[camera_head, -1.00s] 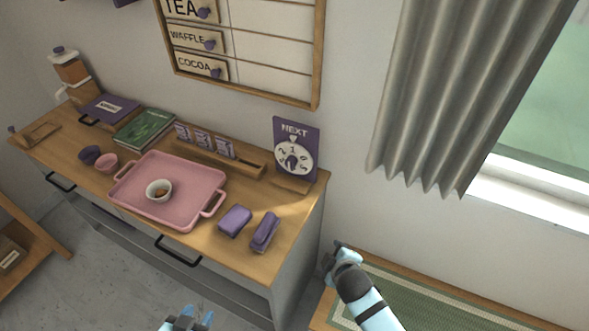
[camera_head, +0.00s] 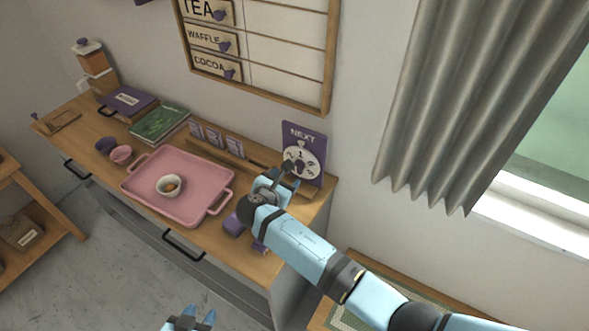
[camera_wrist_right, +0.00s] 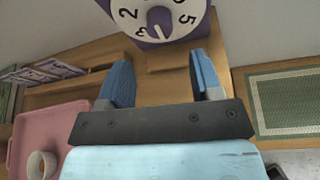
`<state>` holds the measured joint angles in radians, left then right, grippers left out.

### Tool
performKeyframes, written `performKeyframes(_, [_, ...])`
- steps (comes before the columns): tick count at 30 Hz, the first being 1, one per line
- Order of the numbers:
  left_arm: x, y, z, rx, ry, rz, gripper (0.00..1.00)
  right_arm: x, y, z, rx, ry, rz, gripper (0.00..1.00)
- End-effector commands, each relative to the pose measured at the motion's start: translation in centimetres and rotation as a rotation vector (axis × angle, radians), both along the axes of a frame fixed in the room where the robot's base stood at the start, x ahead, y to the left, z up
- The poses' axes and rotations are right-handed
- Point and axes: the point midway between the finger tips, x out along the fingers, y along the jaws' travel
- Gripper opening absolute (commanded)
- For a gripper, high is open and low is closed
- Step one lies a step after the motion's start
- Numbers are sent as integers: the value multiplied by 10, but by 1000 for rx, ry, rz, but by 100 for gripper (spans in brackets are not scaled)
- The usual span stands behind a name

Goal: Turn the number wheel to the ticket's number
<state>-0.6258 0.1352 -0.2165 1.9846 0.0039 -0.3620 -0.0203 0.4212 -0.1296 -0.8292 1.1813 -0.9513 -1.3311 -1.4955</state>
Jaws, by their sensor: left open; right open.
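The number wheel (camera_head: 313,158) is a white numbered disc on a purple upright board headed NEXT (camera_head: 303,132), at the right back of the wooden counter. A 1 seems to show near its top in the head view. In the wrist view the wheel (camera_wrist_right: 185,28) shows a 2 and a 5, partly cut off. My right gripper (camera_head: 284,178) is open just in front of the wheel and hides its lower part. Its spread fingers (camera_wrist_right: 160,72) hold nothing. My left gripper (camera_head: 191,318) is open and empty at the bottom edge, low before the counter. The ticket's number is not readable.
A pink tray (camera_head: 140,188) with a white cup (camera_head: 169,187) stands left of my right arm. Small purple cards (camera_head: 215,138) stand in a wooden rail behind it. Purple blocks (camera_head: 234,224) lie partly under my arm. A menu board (camera_head: 325,60) hangs above.

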Motion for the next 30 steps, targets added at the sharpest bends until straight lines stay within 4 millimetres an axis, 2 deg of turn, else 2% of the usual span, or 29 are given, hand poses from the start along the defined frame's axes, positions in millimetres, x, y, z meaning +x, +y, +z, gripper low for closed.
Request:
performKeyframes(3, [4,0,5,0,-7,0,43,22,-12,-8,-2,-1,-2,59])
performKeyframes(10, [5,-1,7,-2,-11,2,43,49,-27,-23,0,1,-1,59])
performKeyframes(15, [4,-1,6,-3,-9,3,43,57,-32,-27,3,1,0,59])
performKeyframes(23, [1,-1,5,-3,-2,4,43,58,-32,-27,3,0,-1,59])
performKeyframes(25, [0,-1,4,-3,-1,4,43,58,-32,-27,3,0,-1,48])
performKeyframes(30, [-1,-1,4,-3,1,4,43,58,-32,-27,3,0,0,11])
